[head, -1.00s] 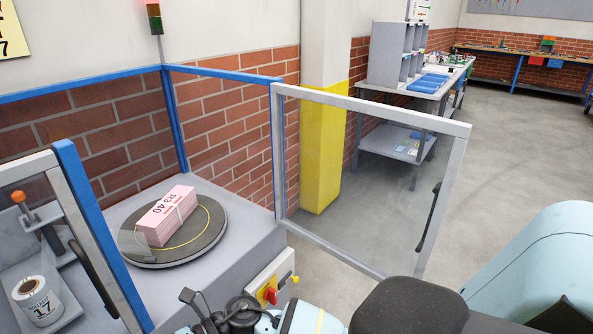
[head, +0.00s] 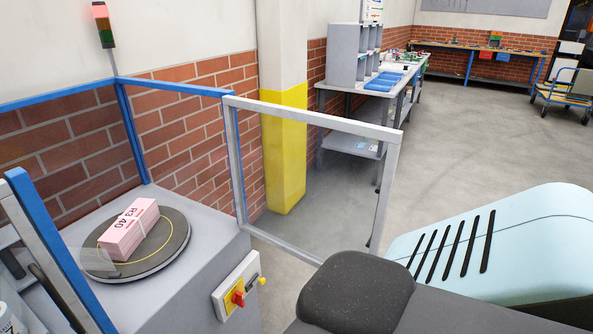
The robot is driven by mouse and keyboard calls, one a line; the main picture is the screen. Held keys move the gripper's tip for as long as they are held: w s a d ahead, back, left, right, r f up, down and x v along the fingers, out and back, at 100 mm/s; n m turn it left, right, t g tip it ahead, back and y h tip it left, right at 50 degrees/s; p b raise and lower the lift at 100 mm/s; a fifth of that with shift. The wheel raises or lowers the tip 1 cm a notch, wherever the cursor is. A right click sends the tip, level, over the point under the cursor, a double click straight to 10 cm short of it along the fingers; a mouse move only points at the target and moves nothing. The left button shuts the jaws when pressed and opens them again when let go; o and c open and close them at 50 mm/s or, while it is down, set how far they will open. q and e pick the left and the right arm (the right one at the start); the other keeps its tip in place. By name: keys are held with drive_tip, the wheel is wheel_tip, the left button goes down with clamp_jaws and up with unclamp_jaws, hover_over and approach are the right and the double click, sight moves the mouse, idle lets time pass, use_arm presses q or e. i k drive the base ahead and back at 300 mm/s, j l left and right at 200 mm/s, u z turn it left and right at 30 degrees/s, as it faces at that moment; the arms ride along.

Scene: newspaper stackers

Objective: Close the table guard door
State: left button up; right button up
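The table guard door (head: 394,150) is a clear panel in a grey frame. It stands open, swung out to the right from the blue post at the table's right side. Its black handle (head: 376,229) shows as a thin dark strip at the far upright. My dark and pale blue arm link fills the lower right and hides the door's lower right corner. I cannot tell whether it touches the door. The table (head: 200,262) holds a dark round turntable (head: 175,245) with a pink bundle (head: 132,228) on it. Neither gripper is in view.
A switch box (head: 238,285) with a red knob is on the table's front. A yellow and white pillar (head: 284,150) stands behind the door. A signal lamp (head: 103,22) shows red. Open floor (head: 470,130) lies to the right, with a cart (head: 565,95) farther back.

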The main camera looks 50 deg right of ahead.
sight(393, 136)
drive_tip(key=l+u, duration=0.1)
drive_tip(key=l, duration=0.35)
drive_tip(key=l+u, duration=0.1)
drive_tip(key=l, duration=0.4)
drive_tip(key=k+l+u, duration=0.1)
drive_tip(key=l, duration=0.35)
drive_tip(key=l+u, duration=0.1)
drive_tip(key=l, duration=0.4)
drive_tip(key=k+l+u, duration=0.1)
drive_tip(key=l, duration=0.35)
drive_tip(key=k+l, duration=0.15)
drive_tip(key=l, duration=0.3)
drive_tip(key=k+l+u, duration=0.15)
drive_tip(key=l, duration=0.3)
drive_tip(key=l+u, duration=0.1)
drive_tip(key=l, duration=0.35)
